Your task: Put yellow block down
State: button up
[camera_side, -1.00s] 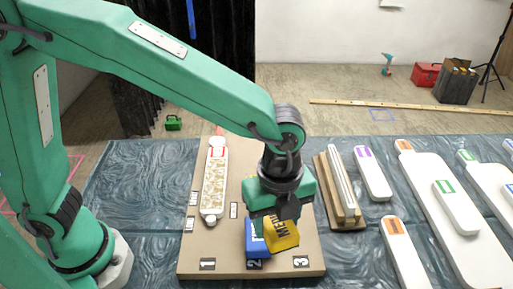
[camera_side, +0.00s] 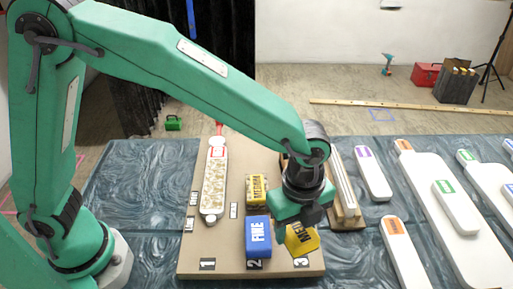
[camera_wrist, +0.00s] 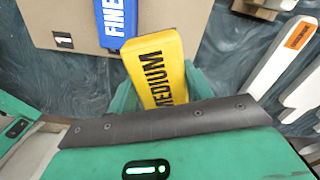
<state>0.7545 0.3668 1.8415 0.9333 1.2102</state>
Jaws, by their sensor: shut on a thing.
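My gripper (camera_side: 303,215) is shut on a yellow block (camera_side: 302,241) marked MEDIUM. In the side view the block hangs tilted at the front right of the tan board (camera_side: 225,257), near the label 3 (camera_side: 301,262). Whether it touches the board I cannot tell. In the wrist view the held yellow block (camera_wrist: 156,72) points up the picture, with the blue block (camera_wrist: 116,22) beyond its left edge. The blue block marked FINE (camera_side: 258,238) stands at label 2 (camera_side: 254,264). A second yellow block (camera_side: 257,190) lies behind it.
A long white and tan patterned piece (camera_side: 214,185) lies in the board's left lane, above label 1 (camera_side: 207,264). A wooden stand with white strips (camera_side: 344,185) is close to the right of my gripper. Several white panels (camera_side: 450,215) lie further right on the dark cloth.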

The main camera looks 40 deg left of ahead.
jog(key=w+a+f, duration=0.1)
jog(key=w, duration=0.1)
jog(key=w+f, duration=0.1)
jog(key=w, duration=0.1)
jog(key=w+a+f, duration=0.1)
jog(key=w+f, duration=0.1)
jog(key=shift+w+a, duration=0.15)
jog(key=shift+a, duration=0.2)
jog(key=shift+f, duration=0.1)
jog(key=shift+f, duration=1.95)
jog(key=shift+f, duration=0.1)
jog(key=o, duration=0.9)
jog(key=shift+o, duration=0.2)
notch_tip(320, 180, up, 12)
